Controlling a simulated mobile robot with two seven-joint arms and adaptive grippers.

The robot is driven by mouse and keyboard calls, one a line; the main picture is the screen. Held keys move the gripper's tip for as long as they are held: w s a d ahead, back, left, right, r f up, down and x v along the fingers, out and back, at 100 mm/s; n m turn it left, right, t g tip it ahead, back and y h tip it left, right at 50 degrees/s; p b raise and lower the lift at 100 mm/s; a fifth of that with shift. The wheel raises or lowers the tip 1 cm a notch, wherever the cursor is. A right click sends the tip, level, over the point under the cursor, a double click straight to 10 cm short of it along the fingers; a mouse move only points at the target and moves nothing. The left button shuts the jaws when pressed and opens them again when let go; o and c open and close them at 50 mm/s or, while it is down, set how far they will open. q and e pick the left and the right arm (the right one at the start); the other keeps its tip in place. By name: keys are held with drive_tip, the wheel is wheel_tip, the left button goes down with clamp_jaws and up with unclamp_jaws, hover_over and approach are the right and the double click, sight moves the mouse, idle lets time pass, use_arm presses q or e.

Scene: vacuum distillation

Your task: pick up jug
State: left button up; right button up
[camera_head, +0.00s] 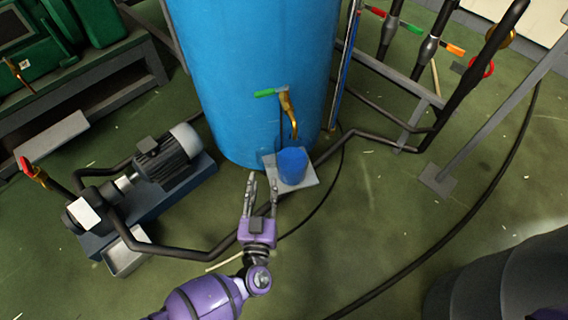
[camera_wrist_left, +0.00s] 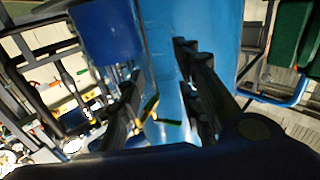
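The blue jug (camera_head: 292,165) stands upright on a small pale shelf (camera_head: 307,184) at the foot of a tall blue tank, below a brass tap with a green handle (camera_head: 270,92). My left gripper (camera_head: 263,180) is open and empty, with its fingers pointing toward the tank, just left of the jug and apart from it. In the left wrist view a dark blue shape (camera_wrist_left: 105,35) at the upper left looks like the jug, outside the open fingers (camera_wrist_left: 158,78). My right gripper is not in view.
The blue tank (camera_head: 255,60) stands right behind the shelf. A pump with a grey motor (camera_head: 168,158) and black pipes lie to the left. A pipe frame with coloured valve handles (camera_head: 455,50) stands to the right.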

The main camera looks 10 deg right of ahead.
sight(259, 158)
use_arm(q)
drive_tip(key=shift+y, duration=0.6)
drive_tip(key=w+b, duration=0.1)
drive_tip(key=w, duration=0.1)
drive_tip(key=w+b, duration=0.1)
drive_tip(key=w, duration=0.2)
drive_tip(key=w+b, duration=0.1)
drive_tip(key=w, duration=0.2)
drive_tip(key=shift+a+b, duration=0.3)
drive_tip(key=shift+b, duration=0.05)
drive_tip(key=shift+r, duration=0.1)
drive_tip(key=shift+c, duration=0.5)
clamp_jaws()
drive_tip(key=shift+r, duration=0.1)
